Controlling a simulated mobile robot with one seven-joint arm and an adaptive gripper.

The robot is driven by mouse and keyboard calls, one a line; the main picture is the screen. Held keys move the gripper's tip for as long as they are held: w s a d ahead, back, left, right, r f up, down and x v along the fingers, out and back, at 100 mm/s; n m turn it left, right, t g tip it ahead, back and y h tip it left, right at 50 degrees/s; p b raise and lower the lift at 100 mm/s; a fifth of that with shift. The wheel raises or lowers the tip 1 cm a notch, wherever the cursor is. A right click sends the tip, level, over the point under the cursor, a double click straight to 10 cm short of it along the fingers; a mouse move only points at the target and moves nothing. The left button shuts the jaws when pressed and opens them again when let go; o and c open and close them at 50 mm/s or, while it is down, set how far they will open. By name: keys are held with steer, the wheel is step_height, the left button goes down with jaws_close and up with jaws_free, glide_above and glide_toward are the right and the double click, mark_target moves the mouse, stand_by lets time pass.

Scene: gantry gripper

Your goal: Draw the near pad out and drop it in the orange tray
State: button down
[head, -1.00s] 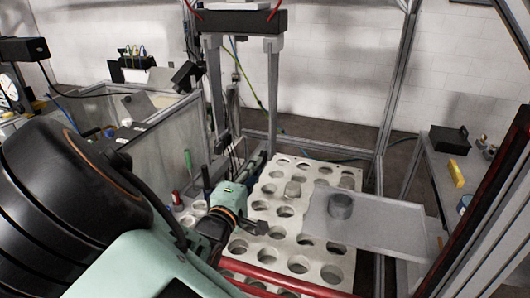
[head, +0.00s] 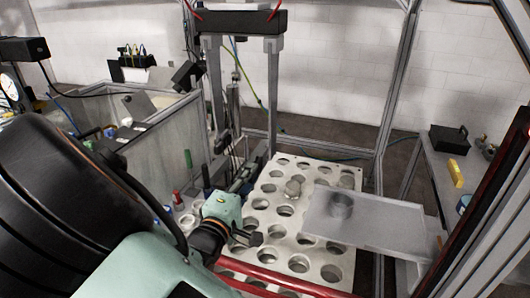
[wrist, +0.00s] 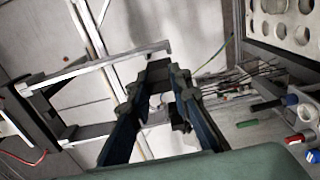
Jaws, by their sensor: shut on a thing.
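My gripper (head: 246,239) is low over the left side of the pale plate with round holes. In the wrist view its two fingers (wrist: 158,72) close in on a small dark block at their tips, which I take to be the pad; the fingers partly hide it. The gantry gripper (head: 240,20) hangs at the back centre, with two grey jaws pointing down. Its left jaw (head: 214,85) has a dark lower end; its right jaw (head: 272,95) looks bare. My gripper is apart from both jaws. I cannot make out an orange tray in either view.
The holed plate (head: 262,187) fills the middle, with a grey tray (head: 385,226) over its right side. A red bar (head: 285,279) crosses in front. A clear-walled bin (head: 175,140) stands left, a bench with a yellow block (head: 455,172) right. Frame posts rise around.

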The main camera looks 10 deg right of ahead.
steer(key=v, duration=0.6)
steer(key=shift+s+p, duration=0.3)
steer(key=shift+a, duration=0.1)
steer(key=w+d+f, duration=0.1)
steer(key=d+f, duration=0.2)
steer(key=f, duration=0.3)
steer(key=w+d+f+y, duration=0.1)
steer(key=w+d+f, duration=0.1)
steer(key=f, duration=0.4)
steer(key=shift+w+d+n+t, duration=0.35)
steer(key=shift+d+n+t, duration=0.05)
steer(key=shift+d, duration=0.1)
